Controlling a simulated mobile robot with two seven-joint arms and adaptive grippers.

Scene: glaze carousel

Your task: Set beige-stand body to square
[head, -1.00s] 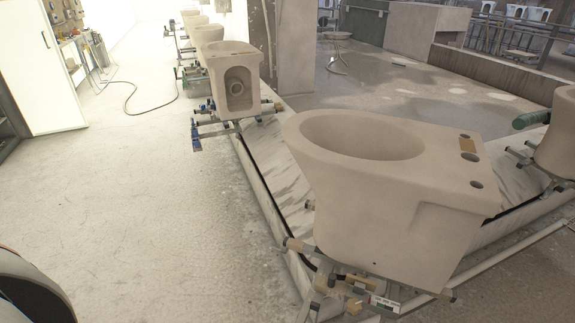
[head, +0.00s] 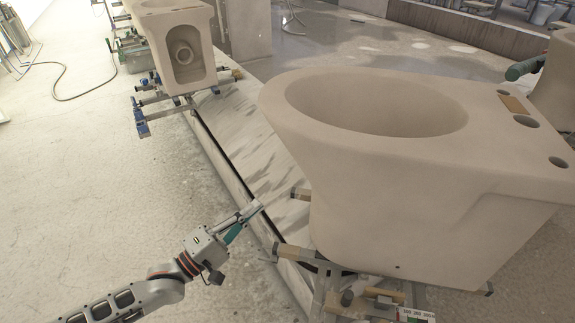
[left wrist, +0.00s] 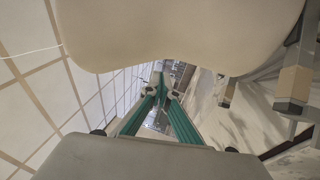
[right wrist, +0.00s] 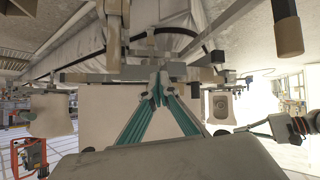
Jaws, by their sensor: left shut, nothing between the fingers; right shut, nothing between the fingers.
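The beige toilet body (head: 400,190) sits upright on a stand with beige-padded arms (head: 292,252) in the head view, its rounded front to the left and its holed back to the right. Whether it is square on the stand I cannot tell. My left gripper (head: 252,210) is shut and empty, left of the body and apart from it, near a padded arm. In the left wrist view the shut fingers (left wrist: 160,85) point past the body's pale surface (left wrist: 170,35) above. My right gripper (right wrist: 158,90) shows only in its wrist view, shut and empty, near the stand's bars.
Another body (head: 180,50) on a blue-padded stand (head: 142,118) stands at the upper left. A body with a green-padded bar (head: 525,68) is at the right edge. The pale carousel track (head: 265,165) runs between.

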